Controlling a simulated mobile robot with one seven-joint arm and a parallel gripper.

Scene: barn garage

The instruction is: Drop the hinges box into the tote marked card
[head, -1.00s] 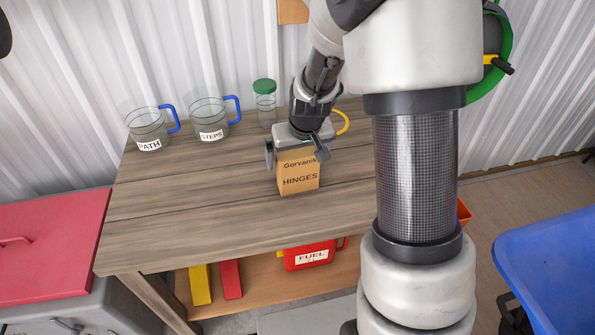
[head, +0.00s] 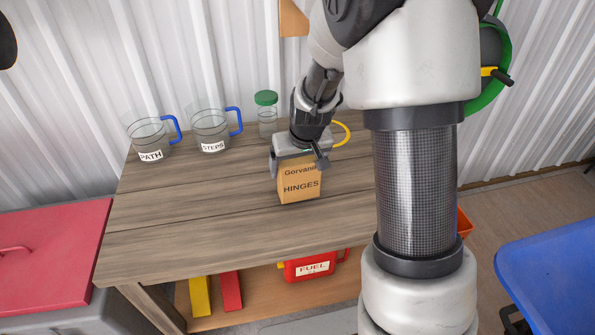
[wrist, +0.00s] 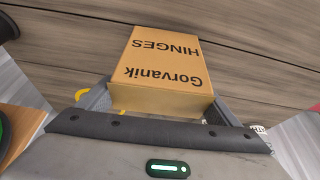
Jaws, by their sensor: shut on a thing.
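The hinges box (head: 299,185) is a small tan carton printed "Gorvanik HINGES", upright at the workbench (head: 200,215). My gripper (head: 299,160) is over its top, shut on it with one finger at each side. In the wrist view the box (wrist: 160,70) sits between the fingers, its printed face showing. I cannot tell whether its base touches the bench top. No tote marked card can be read in these views; a blue bin (head: 555,265) at the right edge is partly cut off and shows no label.
Clear mugs labelled PATH (head: 149,140) and STEPS (head: 211,130) and a green-lidded jar (head: 266,115) stand at the bench's back. A red fuel can (head: 308,266) is on the lower shelf. A red lid (head: 45,245) is at left. The bench's front left is clear.

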